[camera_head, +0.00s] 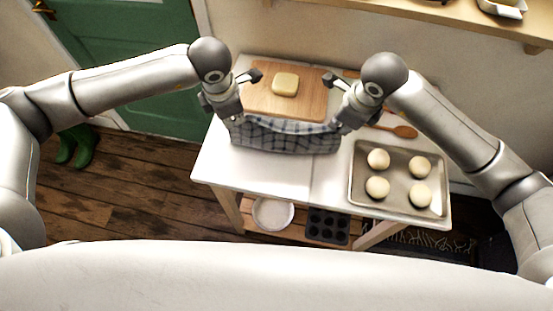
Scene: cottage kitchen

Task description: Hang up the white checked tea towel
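The white and dark checked tea towel (285,136) stretches between my two grippers above the front part of the white table. Its upper edge sags in the middle, and its upper corners are at the grippers. My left gripper (246,98) is at the towel's left upper corner. My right gripper (335,104) is at its right upper corner. A dark finger of each gripper sticks out above the towel. The other finger of each is at the cloth, and its grip there is too small to make out. No hook or rail for hanging shows clearly.
On the white table (215,165) are a wooden board (258,104) with a pale block (285,84), a baking tray (398,212) with several dough balls and a wooden spoon (404,131). A bowl (272,213) and muffin tin (328,227) sit below. A shelf (430,12) runs along the wall.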

